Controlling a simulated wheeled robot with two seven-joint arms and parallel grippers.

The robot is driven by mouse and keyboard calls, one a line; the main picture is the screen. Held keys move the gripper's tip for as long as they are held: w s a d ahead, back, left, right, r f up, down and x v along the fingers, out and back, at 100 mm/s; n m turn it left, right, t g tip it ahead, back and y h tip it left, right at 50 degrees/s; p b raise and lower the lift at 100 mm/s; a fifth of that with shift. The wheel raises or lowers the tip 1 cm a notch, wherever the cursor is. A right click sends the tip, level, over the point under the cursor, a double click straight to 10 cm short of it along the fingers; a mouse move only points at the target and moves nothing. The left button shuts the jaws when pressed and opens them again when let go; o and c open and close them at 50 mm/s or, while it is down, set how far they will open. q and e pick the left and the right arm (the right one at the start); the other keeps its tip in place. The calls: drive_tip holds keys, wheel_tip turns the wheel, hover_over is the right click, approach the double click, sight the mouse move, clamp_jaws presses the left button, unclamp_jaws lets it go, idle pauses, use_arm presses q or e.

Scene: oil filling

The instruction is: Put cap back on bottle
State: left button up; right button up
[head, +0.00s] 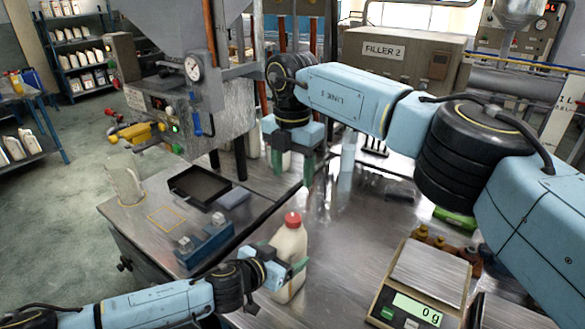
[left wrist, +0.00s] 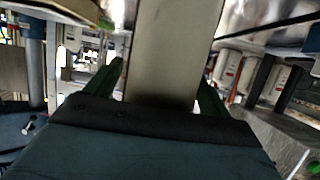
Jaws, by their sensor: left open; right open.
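The cream bottle (head: 288,275) stands upright on the metal table, in the lower middle of the head view. A red cap (head: 292,219) sits on its top; I cannot tell how tightly. My left gripper (head: 287,257) is open around the body of the bottle, with green fingers on either side. In the left wrist view the bottle (left wrist: 172,50) fills the space between the two fingers. I cannot tell whether they touch it. My right gripper (head: 292,168) is open and empty, pointing down, beyond and above the cap.
A scale (head: 428,275) reading 0 g stands at the right, with small brown bottles (head: 440,243) behind it. A black tray (head: 200,186) and a blue block fixture (head: 205,242) lie left. A clear jug (head: 125,183) stands at the far left.

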use_arm(q)
drive_tip(key=shift+s, duration=0.1)
drive_tip(key=p+v, duration=0.1)
drive_tip(key=v, duration=1.2)
drive_tip(key=shift+a, duration=0.1)
